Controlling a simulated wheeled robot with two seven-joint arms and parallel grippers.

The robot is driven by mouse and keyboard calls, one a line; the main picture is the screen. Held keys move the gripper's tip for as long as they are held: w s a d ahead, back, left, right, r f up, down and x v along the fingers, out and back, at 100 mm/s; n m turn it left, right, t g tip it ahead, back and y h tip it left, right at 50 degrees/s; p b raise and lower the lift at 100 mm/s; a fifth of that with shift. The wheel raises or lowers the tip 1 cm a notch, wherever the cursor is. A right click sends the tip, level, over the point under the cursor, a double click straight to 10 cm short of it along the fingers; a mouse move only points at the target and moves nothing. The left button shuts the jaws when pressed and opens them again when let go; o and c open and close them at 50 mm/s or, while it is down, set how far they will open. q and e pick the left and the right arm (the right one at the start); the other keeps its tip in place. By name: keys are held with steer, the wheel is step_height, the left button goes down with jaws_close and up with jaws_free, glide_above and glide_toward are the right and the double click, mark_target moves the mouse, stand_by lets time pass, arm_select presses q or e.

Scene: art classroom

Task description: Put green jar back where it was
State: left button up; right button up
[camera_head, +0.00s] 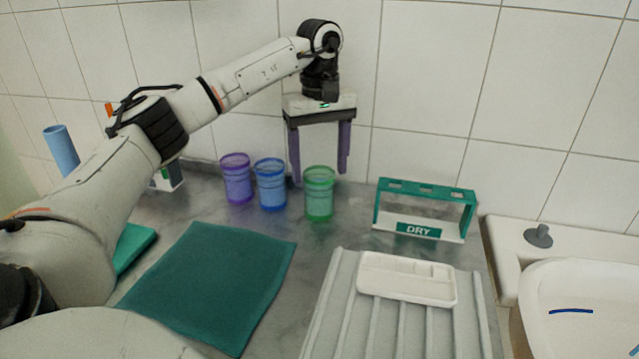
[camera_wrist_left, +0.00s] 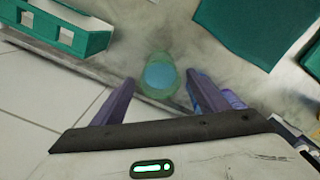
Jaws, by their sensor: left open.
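The green jar (camera_head: 319,194) is translucent and stands upright on the grey counter, at the right end of a row with a blue jar (camera_head: 271,184) and a purple jar (camera_head: 237,178). My left gripper (camera_head: 320,176) is open, its purple fingers pointing down just behind and above the green jar in the head view. In the left wrist view the green jar (camera_wrist_left: 160,76) shows from above, between and beyond the fingertips (camera_wrist_left: 160,82); I see no contact. The blue jar is partly hidden behind one finger there. My right gripper is not in view.
A green rack marked DRY (camera_head: 423,231) stands to the right of the jars. A ribbed drainer (camera_head: 338,300) with a white palette tray (camera_head: 406,278) lies in front. A teal cloth (camera_head: 215,280) lies at front left. A sink (camera_head: 580,300) is at far right; the tiled wall is close behind.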

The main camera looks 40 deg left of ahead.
arm_select(q)
steer(key=shift+r, duration=2.05)
